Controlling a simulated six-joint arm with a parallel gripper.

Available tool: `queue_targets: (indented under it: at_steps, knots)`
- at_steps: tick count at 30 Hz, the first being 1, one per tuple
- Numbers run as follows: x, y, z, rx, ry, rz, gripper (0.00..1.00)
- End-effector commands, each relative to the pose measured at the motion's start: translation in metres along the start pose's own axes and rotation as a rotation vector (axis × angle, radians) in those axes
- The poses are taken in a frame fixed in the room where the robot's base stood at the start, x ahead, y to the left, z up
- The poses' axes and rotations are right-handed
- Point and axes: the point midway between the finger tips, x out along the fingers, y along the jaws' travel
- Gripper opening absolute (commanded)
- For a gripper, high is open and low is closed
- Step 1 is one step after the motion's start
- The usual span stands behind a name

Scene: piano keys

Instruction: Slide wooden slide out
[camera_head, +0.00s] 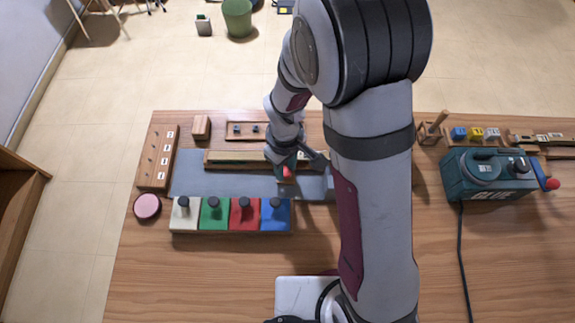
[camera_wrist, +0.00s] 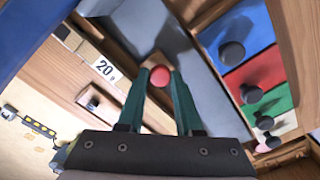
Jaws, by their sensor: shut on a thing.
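My gripper (camera_head: 286,172) is at the middle of the bench, over the grey-blue panel (camera_head: 215,183). In the wrist view, its two teal fingers (camera_wrist: 160,80) are closed on a round red knob (camera_wrist: 160,76). The knob also shows as a red spot in the head view (camera_head: 287,173). A long wooden strip (camera_head: 232,159) lies along the back edge of the panel. In the wrist view, a wooden piece with a white "20" label (camera_wrist: 105,69) lies left of the fingers. Which wooden part is the slide, and how it joins the knob, I cannot tell; my arm hides much of this area.
White, green, red and blue keys (camera_head: 243,214) with dark knobs stand in front of the panel. A pink disc (camera_head: 147,206) and a labelled wooden board (camera_head: 159,157) are at the left. A teal box (camera_head: 488,174) with a red-ended lever stands right. The front tabletop is mostly clear.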

Motion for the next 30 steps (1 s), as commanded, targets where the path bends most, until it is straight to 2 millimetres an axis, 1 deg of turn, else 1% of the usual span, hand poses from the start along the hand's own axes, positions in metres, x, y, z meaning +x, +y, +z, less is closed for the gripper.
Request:
queue_targets:
  at_steps: [6,9,12,20,21,23,24,26,30]
  knots:
    - [-0.001,-0.032,-0.034,-0.006,0.005,0.000,0.00]
    - [-0.001,-0.043,-0.045,-0.005,0.005,0.000,0.00]
    - [-0.001,-0.048,-0.050,-0.003,0.005,0.000,0.00]
    - [-0.001,-0.051,-0.052,-0.003,0.008,-0.002,0.00]
    - [-0.001,-0.051,-0.052,-0.003,0.008,-0.002,0.36]
    - [-0.001,-0.051,-0.052,-0.002,0.008,-0.002,0.47]
    - [-0.001,-0.051,-0.052,-0.002,0.007,-0.002,0.54]
    - [-0.001,-0.051,-0.051,-0.002,0.006,-0.002,0.64]
    - [0.000,-0.050,-0.050,-0.002,0.004,-0.002,0.64]
